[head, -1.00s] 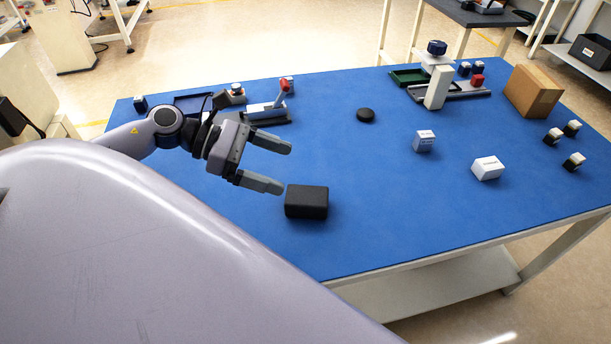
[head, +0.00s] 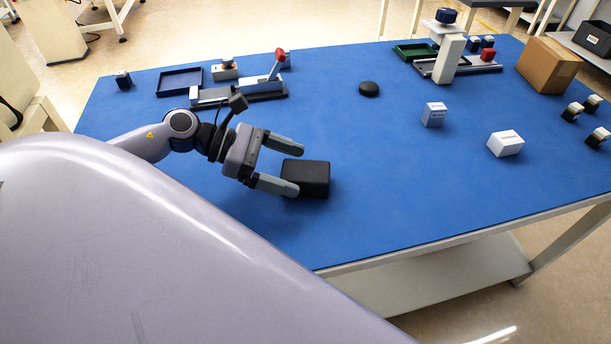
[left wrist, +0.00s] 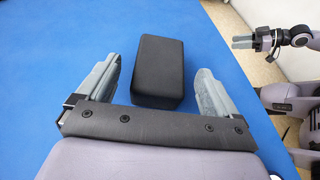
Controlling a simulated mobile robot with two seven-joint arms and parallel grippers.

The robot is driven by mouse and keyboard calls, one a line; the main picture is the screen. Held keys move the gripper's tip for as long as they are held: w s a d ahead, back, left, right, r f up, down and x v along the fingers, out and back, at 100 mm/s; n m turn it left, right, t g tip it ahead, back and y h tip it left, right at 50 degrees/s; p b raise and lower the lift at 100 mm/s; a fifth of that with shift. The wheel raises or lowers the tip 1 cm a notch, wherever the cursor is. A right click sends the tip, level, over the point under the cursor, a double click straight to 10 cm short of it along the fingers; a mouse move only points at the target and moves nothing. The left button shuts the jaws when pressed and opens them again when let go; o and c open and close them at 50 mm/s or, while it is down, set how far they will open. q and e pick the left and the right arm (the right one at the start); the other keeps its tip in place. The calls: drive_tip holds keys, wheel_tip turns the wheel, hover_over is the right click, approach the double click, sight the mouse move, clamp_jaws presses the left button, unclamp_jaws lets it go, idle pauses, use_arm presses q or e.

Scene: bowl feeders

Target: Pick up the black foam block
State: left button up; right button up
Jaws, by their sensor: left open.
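The black foam block (head: 312,180) lies flat on the blue table, and it also shows in the left wrist view (left wrist: 157,67). My left gripper (head: 298,170) is open at the block's left end in the head view, with the nearer fingertip overlapping the block's edge. In the left wrist view the block appears between the two fingers (left wrist: 158,75), with a gap on each side. The fingers do not visibly clamp it. My right gripper (left wrist: 242,42) shows small at the upper right of the left wrist view; its opening is unclear.
The blue table (head: 400,200) is clear around the block. A black puck (head: 369,89), a white upright box (head: 433,115) and a white carton (head: 506,144) stand to the right. A lever fixture (head: 240,93) and a blue tray (head: 180,82) lie behind my left arm.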

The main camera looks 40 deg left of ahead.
sight(293, 169)
use_arm(q)
drive_tip(key=shift+x, duration=2)
drive_tip(key=shift+s+f, duration=0.1)
drive_tip(key=shift+f, duration=0.05)
drive_tip(key=c, duration=1)
drive_tip(key=shift+a, duration=0.1)
